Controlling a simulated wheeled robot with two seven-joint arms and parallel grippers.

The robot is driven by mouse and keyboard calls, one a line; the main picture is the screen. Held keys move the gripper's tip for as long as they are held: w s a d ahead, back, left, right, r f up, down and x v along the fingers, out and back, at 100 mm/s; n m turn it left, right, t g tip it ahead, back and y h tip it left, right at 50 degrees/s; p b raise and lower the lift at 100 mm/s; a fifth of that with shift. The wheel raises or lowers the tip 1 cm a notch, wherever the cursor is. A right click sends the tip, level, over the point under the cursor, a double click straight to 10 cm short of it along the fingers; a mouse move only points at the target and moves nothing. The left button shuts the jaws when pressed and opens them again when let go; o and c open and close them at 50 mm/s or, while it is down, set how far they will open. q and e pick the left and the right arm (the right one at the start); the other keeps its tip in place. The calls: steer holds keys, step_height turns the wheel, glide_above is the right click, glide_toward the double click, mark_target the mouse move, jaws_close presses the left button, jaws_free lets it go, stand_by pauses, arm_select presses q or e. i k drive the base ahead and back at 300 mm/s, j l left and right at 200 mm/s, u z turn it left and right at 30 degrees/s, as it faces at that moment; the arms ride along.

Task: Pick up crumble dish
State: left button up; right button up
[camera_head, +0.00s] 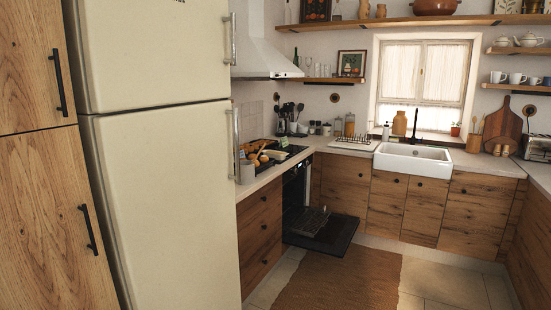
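I cannot pick out a crumble dish for certain. The oven door (330,238) is folded down, and a dark rack or tray (308,221) shows at the oven's mouth, too small and dark to tell if a dish is on it. On the counter by the stove, a group of small orange and brown items (262,155) sits near a pale flat item (275,154); I cannot tell what these are. Neither of my grippers is in view.
A tall cream fridge (160,160) fills the left foreground and hides part of the counter. The open oven door juts low over the floor beside a brown rug (340,280). A white sink (412,160) stands under the window. The floor ahead is free.

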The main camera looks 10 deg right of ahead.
mark_target(278, 155)
steer(key=i+l+z, duration=0.2)
steer(key=i, duration=0.2)
steer(key=i+z, duration=0.2)
steer(key=i, duration=0.2)
steer(key=i+z, duration=0.35)
steer(key=i, duration=1.55)
steer(key=i+u, duration=0.3)
steer(key=i, duration=0.2)
steer(key=i+l+u, duration=0.25)
steer(key=i, duration=0.2)
steer(key=j, duration=0.1)
